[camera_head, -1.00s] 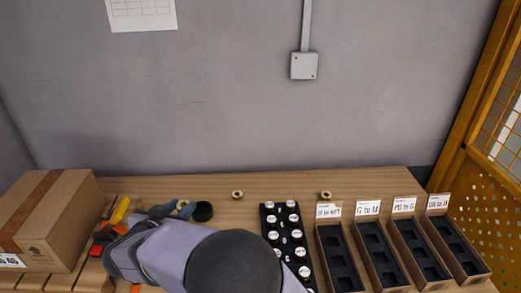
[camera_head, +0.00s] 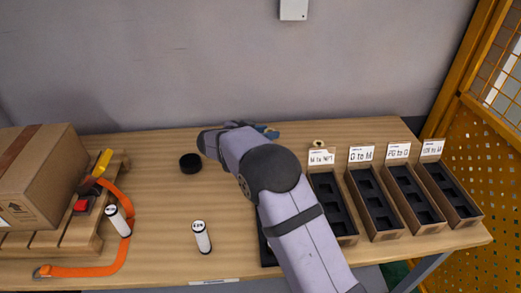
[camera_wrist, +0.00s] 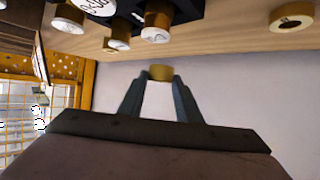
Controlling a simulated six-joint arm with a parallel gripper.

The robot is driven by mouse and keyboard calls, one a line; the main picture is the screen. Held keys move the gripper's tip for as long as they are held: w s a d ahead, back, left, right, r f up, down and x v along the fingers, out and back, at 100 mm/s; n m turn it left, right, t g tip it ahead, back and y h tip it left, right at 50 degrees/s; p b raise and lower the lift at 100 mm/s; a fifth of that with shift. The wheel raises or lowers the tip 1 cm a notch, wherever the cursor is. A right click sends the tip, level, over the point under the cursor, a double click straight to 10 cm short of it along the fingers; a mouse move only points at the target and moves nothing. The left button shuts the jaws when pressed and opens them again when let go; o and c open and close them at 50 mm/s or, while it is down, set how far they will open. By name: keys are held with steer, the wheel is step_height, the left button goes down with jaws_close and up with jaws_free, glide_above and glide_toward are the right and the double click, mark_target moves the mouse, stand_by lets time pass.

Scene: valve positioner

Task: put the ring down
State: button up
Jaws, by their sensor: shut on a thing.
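My gripper (camera_wrist: 160,85) is shut on a small brass ring (camera_wrist: 160,73), held between the fingertips in the wrist view. In the head view my gripper (camera_head: 268,131) is over the back of the table, right of a black round cap; the held ring cannot be made out there. In the wrist view the held ring appears against the grey wall, apart from the wooden table (camera_wrist: 215,32). A second ring (camera_wrist: 292,16) lies on the table. A ring also shows in the head view (camera_head: 318,145), behind the leftmost bin.
A black rack (camera_wrist: 130,8) holds white-capped cylinders; my arm mostly hides it in the head view. Labelled bins (camera_head: 380,208) stand right. The black cap (camera_head: 190,163), two loose cylinders (camera_head: 201,237) (camera_head: 116,220), an orange strap (camera_head: 85,270) and a carton (camera_head: 40,180) are left. Bare table lies between.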

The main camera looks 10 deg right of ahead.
steer(key=w+a+r+n+t+y, duration=0.1)
steer(key=w+a+r, duration=0.1)
steer(key=w+r, duration=0.1)
steer(key=shift+w+a+r+n, duration=0.25)
steer(key=shift+w+r+n, duration=0.05)
steer(key=shift+r, duration=0.5)
steer(key=shift+f, duration=5.05)
steer(key=shift+f, duration=0.1)
steer(key=shift+f, duration=0.35)
steer(key=shift+f, duration=0.2)
steer(key=o, duration=1.1)
